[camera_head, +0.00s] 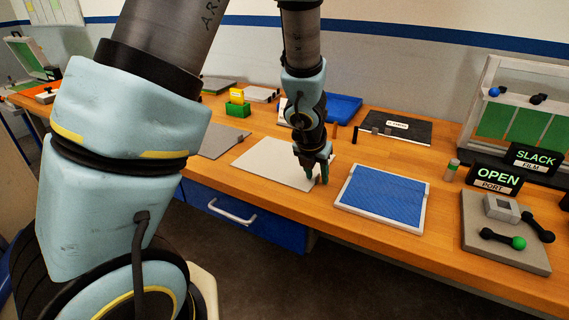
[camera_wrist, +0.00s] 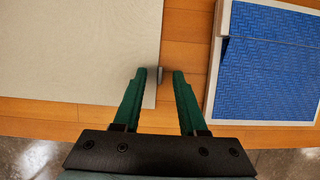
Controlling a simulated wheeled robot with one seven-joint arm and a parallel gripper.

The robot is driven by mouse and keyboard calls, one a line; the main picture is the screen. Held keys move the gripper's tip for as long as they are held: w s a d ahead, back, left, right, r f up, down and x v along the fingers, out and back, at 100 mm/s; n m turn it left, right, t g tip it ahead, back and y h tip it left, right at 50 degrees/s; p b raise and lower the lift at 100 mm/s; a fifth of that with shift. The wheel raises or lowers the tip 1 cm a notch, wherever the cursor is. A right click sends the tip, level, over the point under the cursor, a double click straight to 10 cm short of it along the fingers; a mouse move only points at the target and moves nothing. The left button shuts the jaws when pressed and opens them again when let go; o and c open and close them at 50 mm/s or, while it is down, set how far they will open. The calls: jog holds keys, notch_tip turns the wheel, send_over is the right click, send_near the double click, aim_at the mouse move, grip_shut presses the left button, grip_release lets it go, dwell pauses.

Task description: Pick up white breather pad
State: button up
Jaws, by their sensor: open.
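The white breather pad (camera_head: 275,163) is a thin, flat, off-white sheet lying on the wooden bench. It also fills the upper left of the wrist view (camera_wrist: 80,55). My gripper (camera_head: 318,178) points down over the right edge of the pad. In the wrist view its two green fingers (camera_wrist: 159,72) are apart with nothing held between them. The left finger overlaps the pad's edge and the right finger is over bare wood. A small grey piece at the pad's edge shows near the fingertips. I cannot tell whether the fingers touch the pad.
A white-framed tray with a blue textured sheet (camera_head: 383,190) lies close to the right. Further right are a grey block with levers (camera_head: 503,245) and signs reading OPEN PORT (camera_head: 493,178) and SLACK FILM (camera_head: 533,157). A grey sheet (camera_head: 218,141) lies left of the pad.

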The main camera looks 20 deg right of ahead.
grip_shut()
dwell(0.6)
notch_tip(320, 180, up, 10)
jog(key=p, duration=0.9)
jog(key=c, duration=0.6)
grip_release()
grip_shut()
